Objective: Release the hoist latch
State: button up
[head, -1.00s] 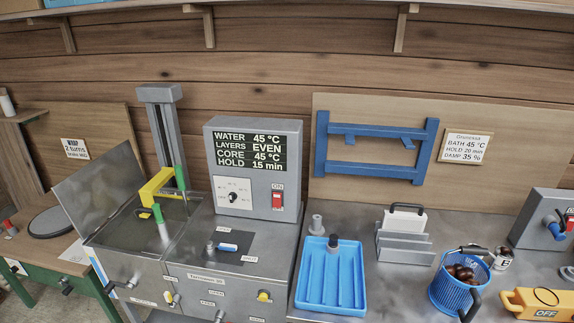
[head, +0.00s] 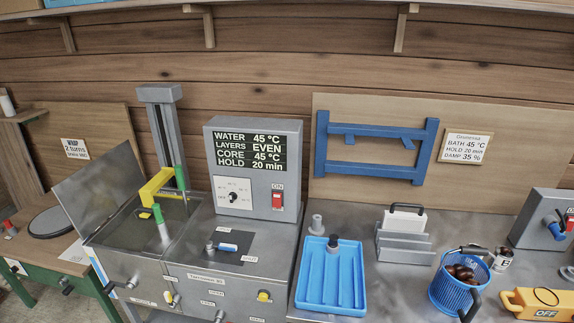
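The hoist column (head: 160,120) stands grey and upright behind the open water bath (head: 190,238). A yellow hoist arm (head: 153,187) reaches from it over the bath, with a green upright handle (head: 180,177) beside it and another green piece (head: 161,222) lower down. A lever with a blue grip (head: 228,247) lies on a dark labelled plate right of the bath; its labels are too small to read. I cannot tell which part is the hoist latch. My gripper is not in view.
The control box (head: 253,200) reads water 45 °C, layers even, core 45 °C, hold 20 min; its red switch (head: 277,200) is by ON. A blue tray (head: 330,281), a blue basket of chestnuts (head: 449,293) and a yellow OFF box (head: 531,302) occupy the right bench.

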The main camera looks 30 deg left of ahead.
aim_at(172, 306)
jog(key=u, duration=2.3)
jog(key=i+l, duration=0.1)
jog(key=i, duration=0.3)
jog(key=i+u, duration=0.1)
jog(key=i, duration=0.3)
jog(key=i+l+u, duration=0.1)
jog(key=i, duration=0.3)
jog(key=l, duration=0.1)
